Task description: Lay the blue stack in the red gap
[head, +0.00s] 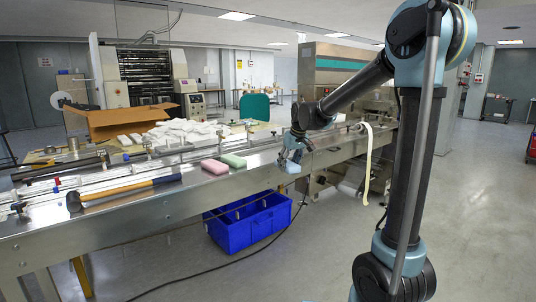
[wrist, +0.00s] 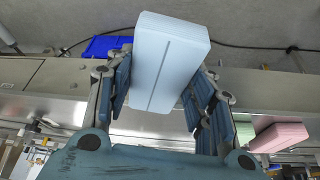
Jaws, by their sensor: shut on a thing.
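My gripper (head: 292,158) is shut on the light blue stack (wrist: 168,62), with a finger on each side of it in the wrist view. In the head view the blue stack (head: 292,168) hangs below my gripper at the near edge of the steel conveyor (head: 160,206), right of the other stacks. A pink stack (head: 214,166) and a green stack (head: 233,160) lie close together on the conveyor; the wrist view shows the pink stack (wrist: 282,137) and part of the green one (wrist: 245,132). I cannot make out a red gap for certain.
A hammer (head: 125,188) lies on the conveyor at the left. A blue crate (head: 246,222) stands on the floor beneath it. White packs (head: 185,132) and an open cardboard box (head: 118,121) are behind. A pale strip (head: 371,160) hangs at the right.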

